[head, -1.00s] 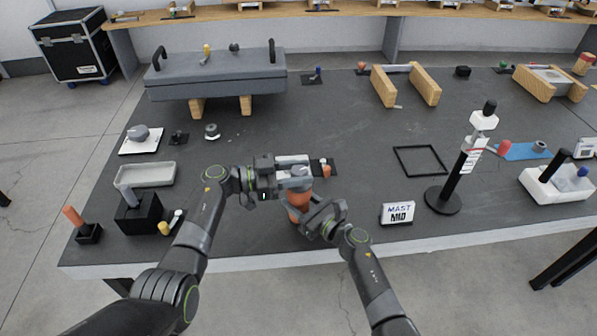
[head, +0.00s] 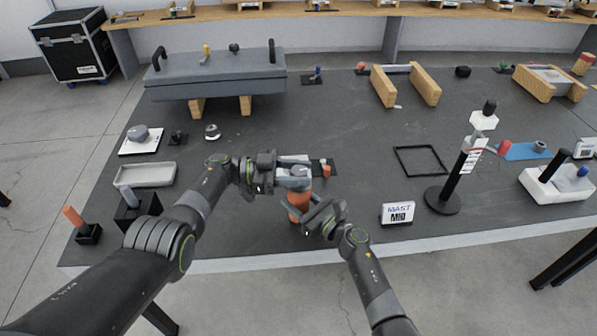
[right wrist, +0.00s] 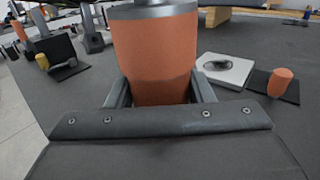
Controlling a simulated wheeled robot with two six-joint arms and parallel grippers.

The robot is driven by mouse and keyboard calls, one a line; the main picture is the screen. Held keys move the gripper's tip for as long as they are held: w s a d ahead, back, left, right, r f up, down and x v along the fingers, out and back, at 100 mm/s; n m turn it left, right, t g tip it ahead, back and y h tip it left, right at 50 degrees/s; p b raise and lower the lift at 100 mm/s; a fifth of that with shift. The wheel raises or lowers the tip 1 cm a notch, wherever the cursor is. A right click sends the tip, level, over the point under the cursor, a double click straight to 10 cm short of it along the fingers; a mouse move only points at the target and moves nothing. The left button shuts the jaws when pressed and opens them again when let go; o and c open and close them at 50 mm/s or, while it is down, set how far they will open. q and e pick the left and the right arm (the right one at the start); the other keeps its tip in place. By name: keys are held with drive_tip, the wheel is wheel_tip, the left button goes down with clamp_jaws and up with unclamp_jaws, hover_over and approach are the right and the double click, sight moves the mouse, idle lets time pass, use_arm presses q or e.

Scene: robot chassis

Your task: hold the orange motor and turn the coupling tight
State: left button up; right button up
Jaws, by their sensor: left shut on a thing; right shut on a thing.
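The orange motor (head: 298,205) stands upright in front of me, near the table's front edge. My right gripper (head: 308,214) is shut around its body from the right. In the right wrist view the orange body (right wrist: 155,60) sits between the two fingers. The grey coupling (head: 296,183) sits on top of the motor; its lower edge shows in the right wrist view (right wrist: 153,10). My left gripper (head: 284,170) is shut on the coupling from the left. Its fingers partly hide the coupling, so I cannot tell how tightly it is seated.
A white block (head: 292,159) lies just behind the motor, beside a small orange peg (head: 326,170). A grey tray (head: 146,174) is left.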

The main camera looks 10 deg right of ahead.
use_arm(q)
drive_tip(key=shift+f, duration=0.2)
drive_tip(key=o, duration=1)
drive_tip(key=shift+r, duration=0.1)
drive_tip(key=shift+a, duration=0.1)
drive_tip(key=a, duration=0.4)
drive_tip(key=w+a, duration=0.1)
drive_tip(key=a, duration=0.6)
drive_tip(key=shift+w+a, duration=0.35)
drive_tip(key=shift+a, duration=0.05)
